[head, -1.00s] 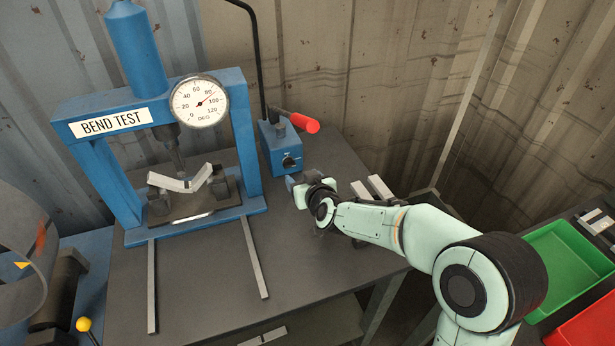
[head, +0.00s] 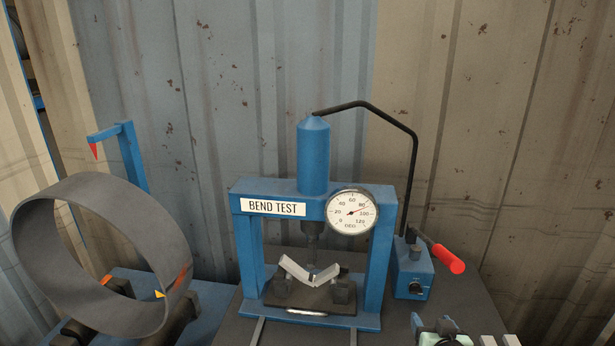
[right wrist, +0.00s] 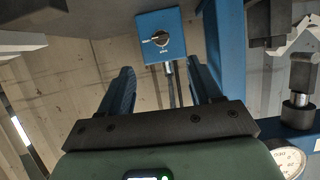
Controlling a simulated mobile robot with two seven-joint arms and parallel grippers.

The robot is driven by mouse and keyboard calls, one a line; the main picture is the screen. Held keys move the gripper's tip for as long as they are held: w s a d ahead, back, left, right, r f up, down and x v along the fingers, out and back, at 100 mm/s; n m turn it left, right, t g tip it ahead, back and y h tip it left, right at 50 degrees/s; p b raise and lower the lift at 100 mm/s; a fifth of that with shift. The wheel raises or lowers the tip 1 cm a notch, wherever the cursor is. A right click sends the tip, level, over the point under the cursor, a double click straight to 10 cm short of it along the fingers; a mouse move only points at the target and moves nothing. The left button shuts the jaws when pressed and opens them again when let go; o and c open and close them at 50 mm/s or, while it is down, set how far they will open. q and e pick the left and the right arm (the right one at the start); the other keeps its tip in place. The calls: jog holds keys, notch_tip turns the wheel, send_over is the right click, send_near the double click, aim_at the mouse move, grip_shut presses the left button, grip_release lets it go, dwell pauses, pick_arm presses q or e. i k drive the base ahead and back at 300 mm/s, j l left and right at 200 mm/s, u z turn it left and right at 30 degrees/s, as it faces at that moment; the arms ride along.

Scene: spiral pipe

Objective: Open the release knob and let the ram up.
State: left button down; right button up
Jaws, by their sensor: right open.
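The blue pump box (head: 412,270) stands right of the press, with the dark release knob (head: 415,288) low on its front. In the right wrist view the knob (right wrist: 160,39) lies ahead, framed between my two fingers and apart from them. My right gripper (right wrist: 162,85) is open and empty; in the head view only part of its hand shows at the bottom edge. The ram (head: 312,240) is down over a V-bent metal strip (head: 309,273); I cannot tell if they touch. The dial gauge (head: 353,212) needle points between 80 and 100. My left gripper is out of view.
A red-handled lever (head: 449,259) juts right from the pump box, and a black hose (head: 413,150) arches to the ram cylinder (head: 313,155). The blue press frame (head: 247,240) is close on the left. A large grey ring (head: 50,270) stands far left.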

aim_at(414, 288)
jog(key=k+j, duration=0.15)
jog(key=k, duration=0.3)
jog(key=k+j, duration=0.2)
jog(key=k, duration=0.3)
